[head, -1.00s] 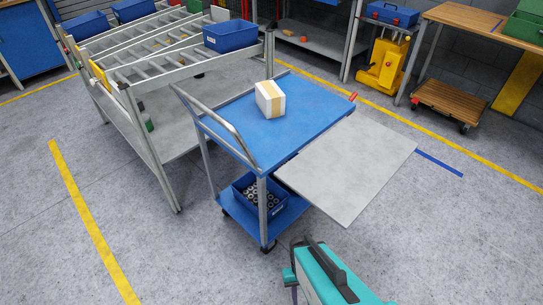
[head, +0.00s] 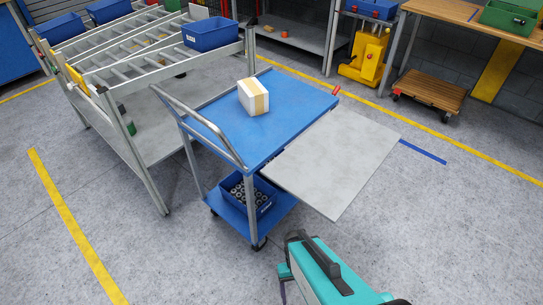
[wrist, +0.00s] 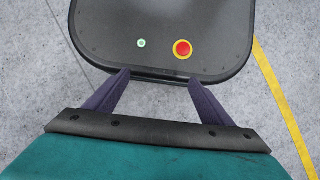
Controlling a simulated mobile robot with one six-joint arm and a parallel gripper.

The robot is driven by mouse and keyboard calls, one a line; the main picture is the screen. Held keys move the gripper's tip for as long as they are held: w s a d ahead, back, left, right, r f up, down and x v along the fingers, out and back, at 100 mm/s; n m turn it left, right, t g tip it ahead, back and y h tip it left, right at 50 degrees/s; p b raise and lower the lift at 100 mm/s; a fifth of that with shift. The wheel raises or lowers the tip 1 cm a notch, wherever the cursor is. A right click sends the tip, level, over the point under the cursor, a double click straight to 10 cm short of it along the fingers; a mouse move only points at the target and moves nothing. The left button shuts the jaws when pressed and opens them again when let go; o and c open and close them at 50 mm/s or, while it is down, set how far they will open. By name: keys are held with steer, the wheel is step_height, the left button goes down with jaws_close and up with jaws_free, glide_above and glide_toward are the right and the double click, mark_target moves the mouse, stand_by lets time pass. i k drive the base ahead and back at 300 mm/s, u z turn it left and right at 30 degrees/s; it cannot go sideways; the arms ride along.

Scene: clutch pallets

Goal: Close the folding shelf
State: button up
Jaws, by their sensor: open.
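The folding shelf (head: 333,163) is a flat grey panel. It sticks out level from the right side of a blue cart (head: 217,123), at about the height of the cart's top. A small red part (head: 336,90) shows at the shelf's far corner by the cart. My arm, teal and black, is at the bottom of the head view, in front of the shelf and apart from it. My gripper (wrist: 158,82) shows in the wrist view with two purple fingers spread and nothing between them. It points down over my own base, and the shelf is not in that view.
A white and tan box (head: 252,98) stands on the cart top. A blue bin (head: 247,193) of dark round parts sits on the lower deck. A roller rack (head: 133,142) stands left of the cart. The floor right of the shelf is clear.

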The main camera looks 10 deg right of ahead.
mark_target(327, 168)
steer(key=z, duration=0.45)
steer(key=k, duration=1.45)
steer(key=u, duration=0.55)
steer(key=i, duration=1)
steer(key=u, duration=0.05)
